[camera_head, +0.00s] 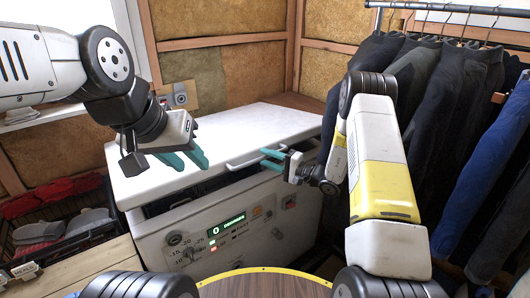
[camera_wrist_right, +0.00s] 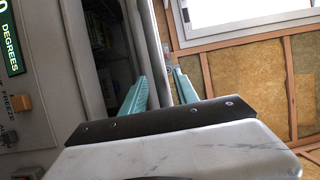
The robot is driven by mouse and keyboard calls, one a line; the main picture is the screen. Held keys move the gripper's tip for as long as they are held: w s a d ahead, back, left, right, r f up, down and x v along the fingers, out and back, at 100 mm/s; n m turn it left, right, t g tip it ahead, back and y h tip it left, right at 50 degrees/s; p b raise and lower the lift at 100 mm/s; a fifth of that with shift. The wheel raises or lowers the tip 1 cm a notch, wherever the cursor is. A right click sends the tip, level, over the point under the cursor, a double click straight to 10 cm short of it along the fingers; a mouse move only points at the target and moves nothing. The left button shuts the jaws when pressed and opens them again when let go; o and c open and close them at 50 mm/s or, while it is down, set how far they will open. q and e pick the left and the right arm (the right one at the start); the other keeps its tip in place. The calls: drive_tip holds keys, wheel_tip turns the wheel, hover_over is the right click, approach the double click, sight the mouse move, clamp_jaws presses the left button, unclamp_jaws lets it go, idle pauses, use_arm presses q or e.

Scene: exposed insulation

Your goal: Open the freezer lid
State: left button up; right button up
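The white chest freezer (camera_head: 165,240) stands in the middle of the head view. Its lid (camera_head: 215,137) is slightly raised at the front, with a dark gap below it. A curved handle (camera_head: 245,163) is on the lid's front edge. My right gripper (camera_head: 273,158) is at the right part of this edge, by the handle. In the right wrist view its fingers (camera_wrist_right: 160,88) are apart, one on each side of the lid edge (camera_wrist_right: 150,45); firm contact is unclear. My left gripper (camera_head: 187,159) is open and empty above the lid's left front part.
The freezer front has a green display (camera_head: 227,225) and knobs. Dark clothes (camera_head: 445,110) hang on a rack at the right. A black crate (camera_head: 60,222) with folded cloths stands at the left. Insulated walls (camera_head: 215,80) are close behind the freezer. There is free room above the lid.

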drive_tip(key=shift+w+a, duration=0.25)
drive_tip(key=shift+a, duration=0.15)
clamp_jaws()
idle(1.2)
